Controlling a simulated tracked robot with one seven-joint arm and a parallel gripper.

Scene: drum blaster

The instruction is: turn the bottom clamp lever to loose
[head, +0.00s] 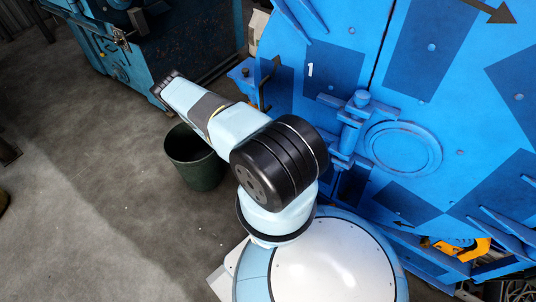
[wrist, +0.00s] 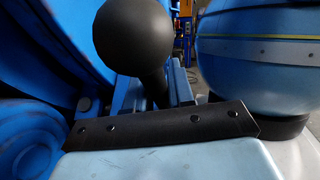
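A large black ball knob (wrist: 135,35) on a thick dark stem fills the upper middle of the wrist view. It looks like the end of a clamp lever, but I cannot tell which one. My gripper (wrist: 165,124) shows there only as a black bolted bar on a pale blue housing, just below the knob. Its fingertips cannot be made out, nor whether it touches the knob. In the head view my arm reaches to the upper left, and neither the gripper nor a clear clamp lever shows. The blue drum machine (head: 400,110) stands on the right there.
A dark green bin (head: 194,160) stands on the floor behind my arm. Another blue machine (head: 165,50) is at the upper left. The concrete floor (head: 90,210) on the left is mostly clear. A yellow-orange part (head: 470,248) sits low at the drum machine's right.

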